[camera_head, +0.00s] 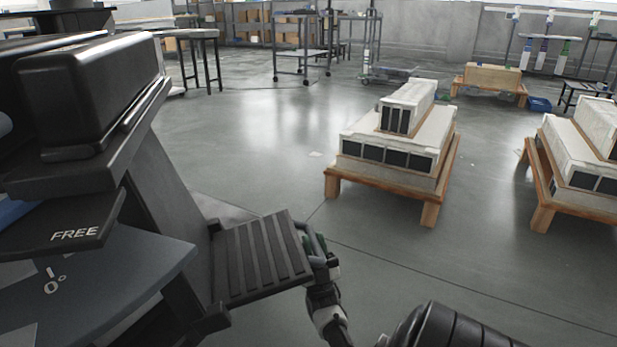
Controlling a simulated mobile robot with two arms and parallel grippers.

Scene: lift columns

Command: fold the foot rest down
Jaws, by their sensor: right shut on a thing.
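The foot rest (260,258) is a black ribbed panel at the lower middle. It sticks out to the right from the dark upright body (165,170) of the lift column and looks about level. My right gripper (318,258) is at the panel's outer right edge and is shut on it. Its fingertips are partly hidden by the panel edge and by the gripper itself. My left gripper is not in view.
A dark panel marked FREE (75,232) and a blue-grey surface (110,285) fill the lower left. Wooden pallets with white units (400,140) stand to the right. Open grey floor (270,130) lies between. Shelves and carts line the back.

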